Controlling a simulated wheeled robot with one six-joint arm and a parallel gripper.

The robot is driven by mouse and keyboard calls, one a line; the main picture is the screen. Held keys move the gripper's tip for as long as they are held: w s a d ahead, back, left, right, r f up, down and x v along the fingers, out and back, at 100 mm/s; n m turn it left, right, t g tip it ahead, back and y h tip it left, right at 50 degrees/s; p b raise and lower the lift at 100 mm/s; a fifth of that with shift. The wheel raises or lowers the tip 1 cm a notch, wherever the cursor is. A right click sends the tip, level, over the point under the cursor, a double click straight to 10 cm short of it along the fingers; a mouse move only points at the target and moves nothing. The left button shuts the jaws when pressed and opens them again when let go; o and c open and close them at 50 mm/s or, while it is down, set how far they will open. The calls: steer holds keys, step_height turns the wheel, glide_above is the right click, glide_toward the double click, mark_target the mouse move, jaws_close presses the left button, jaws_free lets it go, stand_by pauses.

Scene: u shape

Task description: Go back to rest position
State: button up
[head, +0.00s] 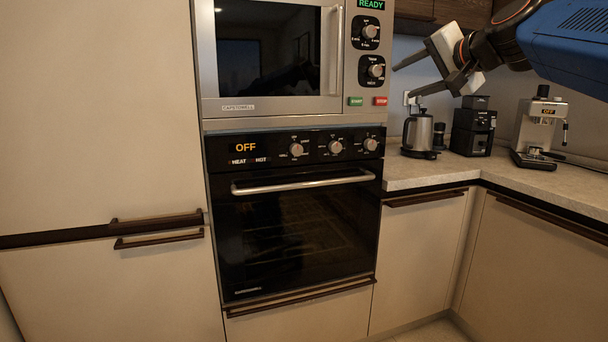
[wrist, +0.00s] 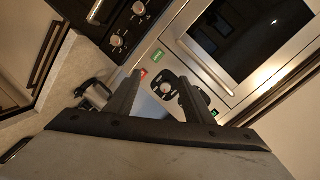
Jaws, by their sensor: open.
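My gripper (head: 402,82) is at the upper right in the head view, beside the microwave's control panel. Its two fingers are apart with nothing between them. In the wrist view the fingers (wrist: 160,92) point toward the microwave's panel, with a dial and the red and green buttons beyond them. My blue arm reaches in from the upper right corner in the head view.
The microwave (head: 208,70) is closed and its display reads READY. The oven (head: 212,215) below is closed and reads OFF. A kettle (head: 418,133), a black coffee grinder (head: 472,131) and an espresso machine (head: 540,128) stand on the counter (head: 430,172) at right.

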steer(key=s+d+f+n+g+h, duration=0.1)
steer(key=s+f+n+g, duration=0.1)
steer(key=s+f, duration=0.9)
steer(key=s+d+f+n+g+h, duration=0.1)
steer(key=s+f+n+g+h, duration=0.1)
steer(key=s+f, duration=0.9)
steer(key=s+d+f+n+g+h, duration=0.1)
steer(key=s+f+g, duration=0.4)
steer(key=f, duration=2.2)
steer(key=s+n+h, duration=0.1)
steer(key=s+n, duration=0.1)
steer(key=s, duration=0.4)
steer(key=shift+d+n, duration=0.25)
steer(key=shift+n, duration=0.05)
steer(key=shift+c, duration=0.6)
